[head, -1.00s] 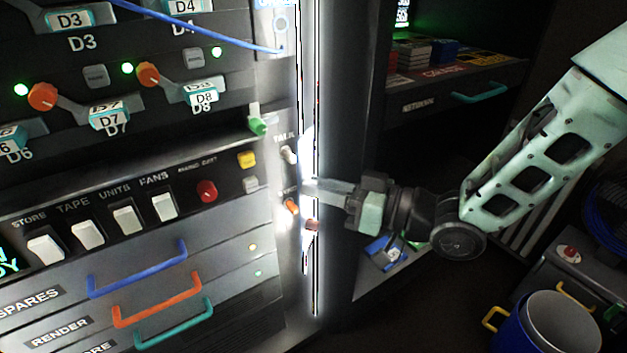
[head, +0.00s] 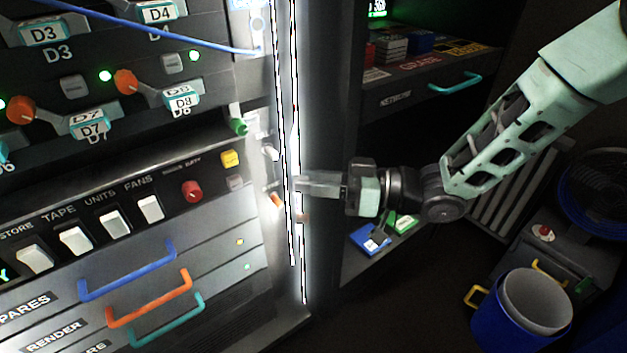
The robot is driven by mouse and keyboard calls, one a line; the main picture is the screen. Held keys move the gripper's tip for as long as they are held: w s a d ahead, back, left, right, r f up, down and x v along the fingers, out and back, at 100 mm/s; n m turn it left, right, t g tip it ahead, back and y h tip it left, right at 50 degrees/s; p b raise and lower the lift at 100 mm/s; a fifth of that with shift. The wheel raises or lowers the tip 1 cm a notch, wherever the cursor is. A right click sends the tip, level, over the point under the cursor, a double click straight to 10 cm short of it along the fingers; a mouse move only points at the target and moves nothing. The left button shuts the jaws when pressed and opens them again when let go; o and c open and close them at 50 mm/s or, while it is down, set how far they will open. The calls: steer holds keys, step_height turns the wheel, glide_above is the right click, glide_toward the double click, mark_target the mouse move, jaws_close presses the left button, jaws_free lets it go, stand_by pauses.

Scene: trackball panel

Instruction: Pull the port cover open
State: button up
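My gripper (head: 299,185) is at the bright vertical edge on the right side of the panel. Its grey fingers point left and look level. They overlap in this side view, so the gap between them does not show. Just below the fingertips is a small reddish-brown piece (head: 300,215), partly lost in the glare. An orange knob (head: 277,200) and a pale toggle (head: 270,152) sit on the narrow strip left of the fingertips. I cannot single out the port cover. Glare and the fingers hide that part, and I cannot tell whether the fingers touch anything.
Left of the strip are a red button (head: 192,191), a yellow button (head: 230,159), white rocker switches (head: 148,208) and drawers with a blue handle (head: 127,270). A dark shelf bay opens at the right. A blue bin (head: 490,322) stands on the floor.

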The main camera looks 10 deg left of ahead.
steer(key=shift+o, duration=0.5)
steer(key=w+d+p, duration=0.1)
steer(key=d+p, duration=0.2)
steer(key=d, duration=1.4)
steer(key=shift+w+d, duration=0.2)
steer(key=shift+w, duration=0.05)
steer(key=shift+c, duration=0.3)
